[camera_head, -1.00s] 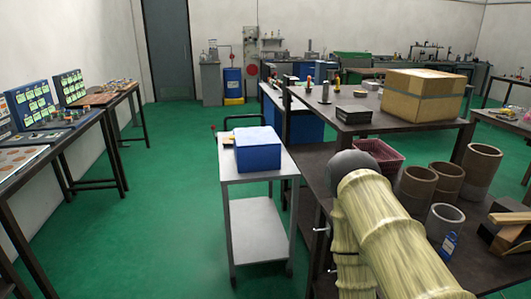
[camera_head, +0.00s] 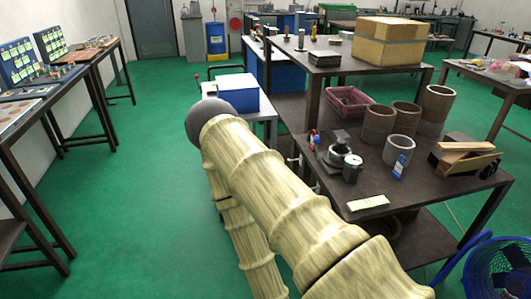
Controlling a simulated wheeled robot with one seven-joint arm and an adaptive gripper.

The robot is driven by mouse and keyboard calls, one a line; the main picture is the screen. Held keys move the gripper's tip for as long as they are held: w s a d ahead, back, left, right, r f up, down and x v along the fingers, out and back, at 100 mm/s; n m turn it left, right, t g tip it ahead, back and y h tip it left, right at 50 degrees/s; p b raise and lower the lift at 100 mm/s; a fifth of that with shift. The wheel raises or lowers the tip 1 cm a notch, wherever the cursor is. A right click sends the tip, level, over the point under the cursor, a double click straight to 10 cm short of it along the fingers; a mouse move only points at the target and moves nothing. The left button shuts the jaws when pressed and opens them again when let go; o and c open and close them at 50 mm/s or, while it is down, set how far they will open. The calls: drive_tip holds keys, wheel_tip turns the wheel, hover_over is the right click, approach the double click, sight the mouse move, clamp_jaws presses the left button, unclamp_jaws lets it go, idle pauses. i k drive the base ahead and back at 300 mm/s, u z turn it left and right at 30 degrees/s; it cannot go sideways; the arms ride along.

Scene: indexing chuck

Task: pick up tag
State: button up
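A small blue tag (camera_head: 400,166) with pale markings stands on the dark workbench, against or just in front of a grey cup (camera_head: 399,151). I cannot tell whether it is the only tag, because a small blue and red item (camera_head: 313,140) at the bench's left edge is too small to make out. My arm, in a pale yellow sleeve, crosses the lower middle of the view, well left of the blue tag. My gripper is not in view.
The dark workbench (camera_head: 430,190) also holds brown cylinders (camera_head: 379,122), an indexing chuck-like device (camera_head: 340,153), a pale flat block (camera_head: 367,202) and wooden pieces (camera_head: 466,158). A blue fan (camera_head: 497,268) stands at lower right. Green floor is clear at left.

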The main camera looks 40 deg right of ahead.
sight(312, 145)
drive_tip(key=u, duration=0.55)
drive_tip(key=k, duration=0.8)
drive_tip(key=u, duration=0.6)
drive_tip(key=i, duration=1.55)
drive_tip(key=z, duration=0.5)
drive_tip(key=i, duration=1.75)
drive_tip(key=z, duration=1.9)
drive_tip(key=i, duration=0.9)
drive_tip(key=z, duration=0.8)
